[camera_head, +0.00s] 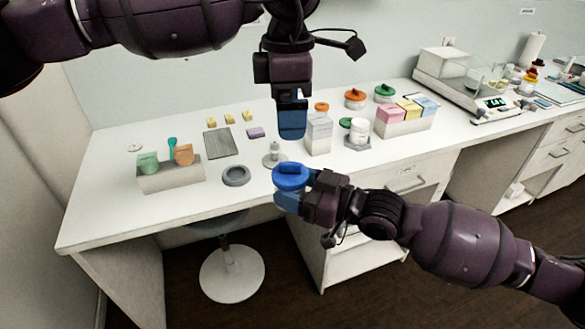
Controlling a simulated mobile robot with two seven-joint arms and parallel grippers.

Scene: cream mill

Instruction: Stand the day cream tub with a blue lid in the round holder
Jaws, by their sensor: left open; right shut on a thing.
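The day cream tub with a blue lid (291,174) is held upright, as far as I can see, by my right gripper (288,195) at the front edge of the bench. The gripper's blue fingers are shut on it, and they hide most of the tub's body below the lid. The round holder (236,183), a grey ring, lies on the bench to the left of the tub, apart from it, and looks empty. My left gripper (292,130) points down above the bench, behind the tub. It is open and empty.
A metal piece on a round base (274,160) stands behind the tub. A white carton (319,138) is to its right. A box of green and orange pieces (172,181) stands left of the holder, with a grey plate (217,144) behind. The bench front around the holder is clear.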

